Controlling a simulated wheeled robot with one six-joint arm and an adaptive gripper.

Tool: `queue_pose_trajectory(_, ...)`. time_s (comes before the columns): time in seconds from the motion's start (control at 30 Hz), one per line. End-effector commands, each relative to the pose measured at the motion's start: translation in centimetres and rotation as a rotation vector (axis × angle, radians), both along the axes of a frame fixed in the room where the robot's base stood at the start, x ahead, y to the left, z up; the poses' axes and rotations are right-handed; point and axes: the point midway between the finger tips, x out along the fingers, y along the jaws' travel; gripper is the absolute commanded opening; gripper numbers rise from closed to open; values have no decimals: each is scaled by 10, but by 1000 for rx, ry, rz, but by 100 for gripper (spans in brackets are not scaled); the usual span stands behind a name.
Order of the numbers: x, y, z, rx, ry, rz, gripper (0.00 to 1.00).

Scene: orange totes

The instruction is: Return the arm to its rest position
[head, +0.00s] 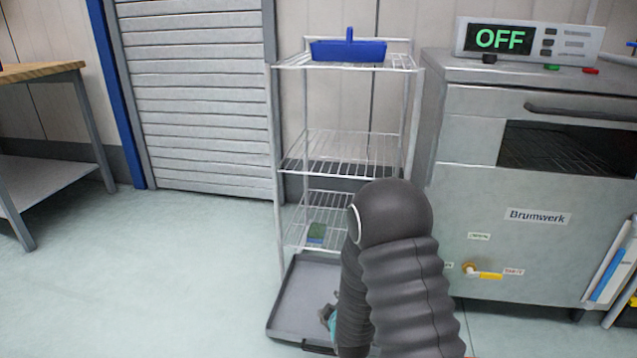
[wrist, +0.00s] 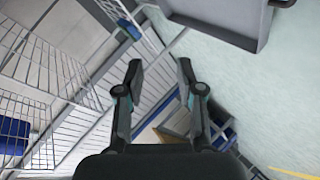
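My gripper (wrist: 158,78) shows in the wrist view with its two dark fingers spread apart and nothing between them. In the head view my dark ribbed arm rises in front of the wire shelf rack (head: 345,150), and the gripper is mostly hidden behind it, with only a small part (head: 328,316) showing low down over a grey tray. The rack also shows at the left of the wrist view (wrist: 75,85).
The grey tray (head: 290,300) is at the rack's foot. A blue carrier (head: 347,50) is on the top shelf, and a green-and-blue sponge-like block (head: 316,232) on a lower one. A steel oven (head: 480,200) reading OFF stands right. A workbench (head: 45,72) stands left; the floor between is clear.

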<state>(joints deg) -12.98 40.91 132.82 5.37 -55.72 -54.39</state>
Motion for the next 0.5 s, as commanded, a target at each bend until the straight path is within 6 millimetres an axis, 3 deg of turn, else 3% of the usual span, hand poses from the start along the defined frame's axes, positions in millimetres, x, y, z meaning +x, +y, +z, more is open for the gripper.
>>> queue_pose_trajectory(0.03, 2, -4, 22, 26, 12, -18, 37)
queue_pose_trajectory(0.1, 1, -8, 44, 64, 42, -43, 37)
queue_pose_trajectory(0.27, -8, -19, 94, 145, 113, -104, 37)
queue_pose_trajectory(0.5, -37, -38, 165, 258, 216, -202, 37)
